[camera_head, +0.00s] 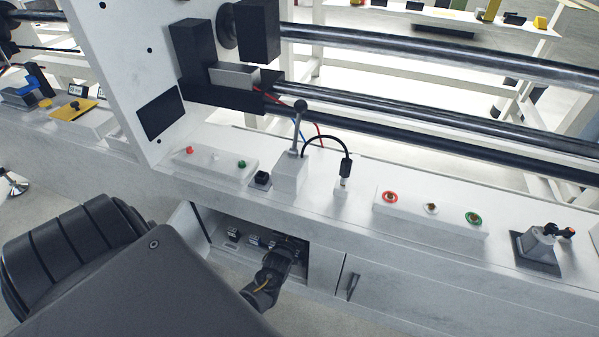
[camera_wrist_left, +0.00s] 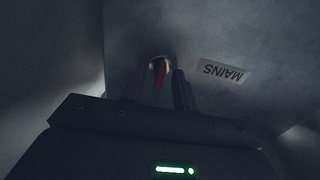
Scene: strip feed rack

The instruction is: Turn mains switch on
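The red mains switch handle (camera_wrist_left: 159,72) shows in the left wrist view in a pale round mount on a grey panel, beside an upside-down label (camera_wrist_left: 222,72) reading MAINS. My left gripper (camera_wrist_left: 162,88) is at the switch, its dark fingers on both sides of the red handle. It is too dark to tell whether they press on it. In the head view my left gripper (camera_head: 287,250) reaches into the open cabinet compartment (camera_head: 318,262) under the machine's ledge. The switch is hidden there. My right gripper is not in view.
Small dark components (camera_head: 233,233) sit inside the compartment. A closed door with a black handle (camera_head: 353,287) is to its right. Above, the ledge carries a lever (camera_head: 298,130), a panel with a red-ringed button (camera_head: 390,197) and a grey joystick unit (camera_head: 538,245).

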